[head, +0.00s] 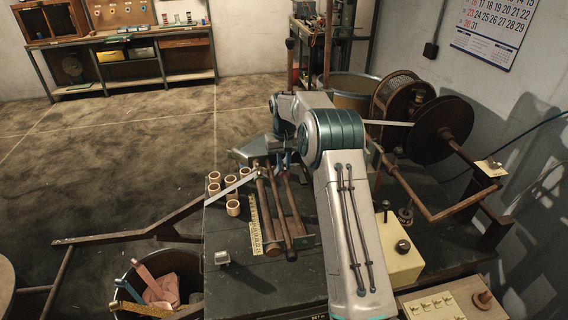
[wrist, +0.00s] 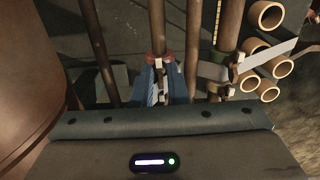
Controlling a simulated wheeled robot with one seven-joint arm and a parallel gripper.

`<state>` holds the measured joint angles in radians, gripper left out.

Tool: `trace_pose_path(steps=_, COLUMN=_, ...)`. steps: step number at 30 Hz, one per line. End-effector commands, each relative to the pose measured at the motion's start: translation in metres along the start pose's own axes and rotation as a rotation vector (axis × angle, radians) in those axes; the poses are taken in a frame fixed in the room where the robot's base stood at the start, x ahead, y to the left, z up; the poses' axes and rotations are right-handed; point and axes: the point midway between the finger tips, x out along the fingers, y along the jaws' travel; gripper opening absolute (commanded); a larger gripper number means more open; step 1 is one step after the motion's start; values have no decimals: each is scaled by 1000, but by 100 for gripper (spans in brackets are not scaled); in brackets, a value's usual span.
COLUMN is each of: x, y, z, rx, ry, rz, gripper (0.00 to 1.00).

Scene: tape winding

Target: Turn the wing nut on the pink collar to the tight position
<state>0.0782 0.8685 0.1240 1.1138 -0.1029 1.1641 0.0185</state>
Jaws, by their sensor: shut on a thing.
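The pink collar (wrist: 157,57) sits around a brown rod in the upper middle of the wrist view. A pale wing nut (wrist: 158,70) shows just below it, between the blue fingers of my gripper (wrist: 160,88). My gripper is shut on the wing nut; the fingers hide part of it, so its exact angle is hard to tell. In the head view my gripper (head: 284,160) is over the far end of the rods on the bench, and my arm hides much of that spot. I cannot make out the collar there.
Several cardboard tube rings (wrist: 268,68) lie right of the rods, beside a pale strip (wrist: 270,60). A large brown cylinder (wrist: 35,60) stands close on the left in the wrist view. A yellow scale (head: 262,222) lies on the dark bench.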

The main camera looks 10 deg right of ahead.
Motion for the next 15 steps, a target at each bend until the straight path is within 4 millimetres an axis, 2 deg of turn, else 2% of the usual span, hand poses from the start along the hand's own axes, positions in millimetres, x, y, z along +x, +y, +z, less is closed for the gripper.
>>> trace_pose_path(steps=15, x=1, y=0, z=1, rx=41, ry=-3, rz=0, gripper=0)
